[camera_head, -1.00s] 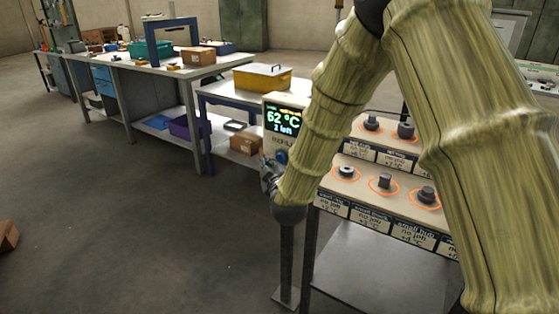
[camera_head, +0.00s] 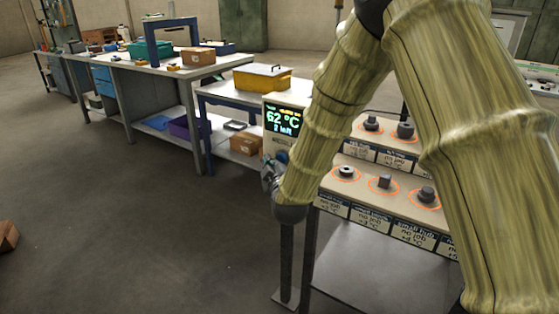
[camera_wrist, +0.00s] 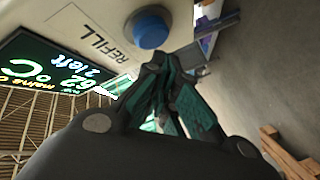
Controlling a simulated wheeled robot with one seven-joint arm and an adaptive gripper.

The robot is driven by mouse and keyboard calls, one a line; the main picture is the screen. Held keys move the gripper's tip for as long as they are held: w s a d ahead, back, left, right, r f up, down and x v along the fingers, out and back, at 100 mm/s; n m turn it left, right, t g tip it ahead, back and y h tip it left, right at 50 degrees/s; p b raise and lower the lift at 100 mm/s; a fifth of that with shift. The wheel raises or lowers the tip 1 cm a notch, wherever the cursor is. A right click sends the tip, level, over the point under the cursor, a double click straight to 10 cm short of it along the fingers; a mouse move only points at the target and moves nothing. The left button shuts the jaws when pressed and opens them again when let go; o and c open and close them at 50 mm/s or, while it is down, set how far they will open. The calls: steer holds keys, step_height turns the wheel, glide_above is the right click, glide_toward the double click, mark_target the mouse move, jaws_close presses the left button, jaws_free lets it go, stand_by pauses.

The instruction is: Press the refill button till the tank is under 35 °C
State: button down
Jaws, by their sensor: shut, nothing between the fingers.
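The refill panel is a pale box on a post, with a dark display (camera_head: 284,120) that reads 62 °C and "2 left". The display also shows in the wrist view (camera_wrist: 50,75), rotated. The blue refill button (camera_wrist: 147,29) sits beside the word REFILL on the panel face (camera_wrist: 95,25); in the head view it is a small blue spot (camera_head: 281,157) just above my gripper. My gripper (camera_wrist: 152,68) is shut and empty, its fingertips close below the button in the wrist view. I cannot tell whether they touch it. My arm hides part of the panel's right side.
A stepped stand (camera_head: 400,197) with dark metal parts in orange rings and labels stands right of the panel. A table with a yellow box (camera_head: 262,77) is behind it. A long workbench (camera_head: 165,66) stands at the left. The floor (camera_head: 120,230) at front left is mostly clear.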

steer(key=shift+w+d, duration=0.1)
steer(key=shift+d, duration=0.05)
stand_by(0.5)
steer(key=shift+w+d, duration=0.1)
steer(key=shift+w, duration=0.1)
steer(key=shift+w+d, duration=0.35)
steer(key=shift+w, duration=0.1)
stand_by(1.2)
steer(key=shift+s, duration=0.1)
stand_by(0.3)
steer(key=shift+s+a, duration=0.6)
steer(key=shift+s, duration=0.1)
steer(key=shift+s, duration=0.1)
steer(key=s+a, duration=0.1)
steer(key=s, duration=0.1)
steer(key=s+a+p, duration=0.1)
steer(key=s+a, duration=0.1)
stand_by(0.5)
steer(key=shift+w, duration=0.1)
stand_by(0.3)
